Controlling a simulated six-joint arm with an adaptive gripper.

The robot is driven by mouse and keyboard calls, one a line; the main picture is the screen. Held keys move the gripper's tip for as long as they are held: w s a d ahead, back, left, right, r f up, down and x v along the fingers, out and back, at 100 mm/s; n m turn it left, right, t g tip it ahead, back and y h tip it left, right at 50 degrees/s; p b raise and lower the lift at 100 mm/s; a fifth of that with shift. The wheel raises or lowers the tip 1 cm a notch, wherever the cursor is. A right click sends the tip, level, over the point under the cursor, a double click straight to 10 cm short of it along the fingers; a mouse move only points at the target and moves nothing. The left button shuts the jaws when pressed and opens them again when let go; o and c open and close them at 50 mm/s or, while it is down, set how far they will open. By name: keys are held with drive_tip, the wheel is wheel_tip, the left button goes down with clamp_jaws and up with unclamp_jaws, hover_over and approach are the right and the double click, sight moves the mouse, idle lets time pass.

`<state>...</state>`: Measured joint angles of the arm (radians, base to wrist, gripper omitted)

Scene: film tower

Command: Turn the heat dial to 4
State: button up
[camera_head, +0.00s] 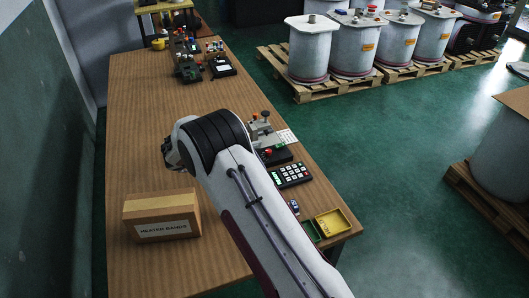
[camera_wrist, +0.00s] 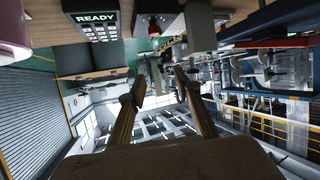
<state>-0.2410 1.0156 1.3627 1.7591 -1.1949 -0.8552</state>
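I cannot pick out the heat dial or its markings in either view. My own arm crosses the table in the head view and may hide it. My gripper (camera_head: 172,155) shows only as a dark part beyond the arm's wrist, above the left half of the table. In the wrist view, which is upside down, its two fingers (camera_wrist: 159,88) stand apart with nothing between them. My gripper is open and empty, and nothing visible touches it.
The wooden table (camera_head: 135,110) holds a cardboard box (camera_head: 162,216), a keypad (camera_head: 292,174), a device with a red button (camera_head: 268,153), a yellow tray (camera_head: 333,223) and a clamp-like fixture (camera_head: 262,130). More small devices (camera_head: 188,65) stand at the back. The table's left middle is clear.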

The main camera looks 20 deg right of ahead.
approach(268, 151)
drive_tip(key=shift+w+d+f, duration=0.1)
drive_tip(key=shift+w+f, duration=0.05)
drive_tip(key=shift+d, duration=0.15)
idle(0.4)
drive_tip(key=shift+x, duration=3.85)
clamp_jaws()
